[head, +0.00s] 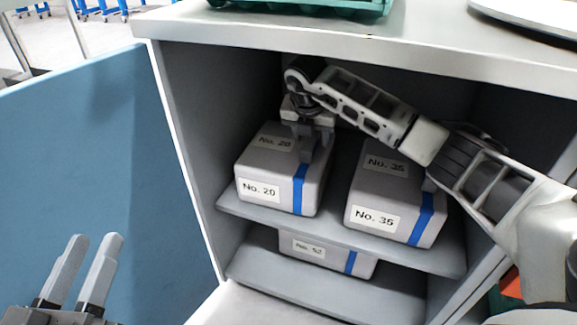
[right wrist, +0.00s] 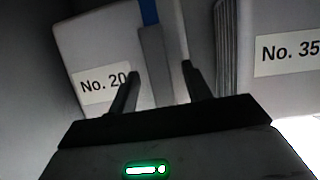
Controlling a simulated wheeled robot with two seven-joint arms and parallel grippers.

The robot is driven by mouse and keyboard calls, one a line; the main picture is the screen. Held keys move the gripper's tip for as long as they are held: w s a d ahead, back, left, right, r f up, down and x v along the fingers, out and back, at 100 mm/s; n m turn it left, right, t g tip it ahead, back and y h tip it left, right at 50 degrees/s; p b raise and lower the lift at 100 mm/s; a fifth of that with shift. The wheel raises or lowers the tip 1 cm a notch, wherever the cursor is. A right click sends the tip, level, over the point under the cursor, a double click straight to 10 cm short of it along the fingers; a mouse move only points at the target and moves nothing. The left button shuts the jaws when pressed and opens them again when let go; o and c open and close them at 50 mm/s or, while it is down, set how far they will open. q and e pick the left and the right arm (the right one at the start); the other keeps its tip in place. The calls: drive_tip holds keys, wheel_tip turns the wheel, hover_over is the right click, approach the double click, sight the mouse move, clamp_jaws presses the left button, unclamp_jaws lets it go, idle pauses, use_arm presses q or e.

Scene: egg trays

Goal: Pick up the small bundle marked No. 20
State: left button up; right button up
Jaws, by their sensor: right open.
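The bundle marked No. 20 (head: 265,165) is a pale grey block with a blue band. It sits on the upper cupboard shelf at the left, and also shows in the right wrist view (right wrist: 95,50). My right gripper (head: 312,155) is over its top at the right, by the band. In the right wrist view the gripper's two fingers (right wrist: 160,72) are apart, with a grey upright strip of the bundle showing between them. I cannot tell whether they touch it. My left gripper (head: 95,238) is open and empty at the lower left, away from the bundle.
A bundle marked No. 35 (head: 393,200) stands close to the right on the same shelf (head: 340,232). Another bundle (head: 322,253) is on the level below. A blue door (head: 80,150) is open at the left. A green tray (head: 345,8) is on the cupboard top.

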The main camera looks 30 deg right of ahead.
clamp_jaws()
idle(1.3)
drive_tip(key=shift+r, duration=0.1)
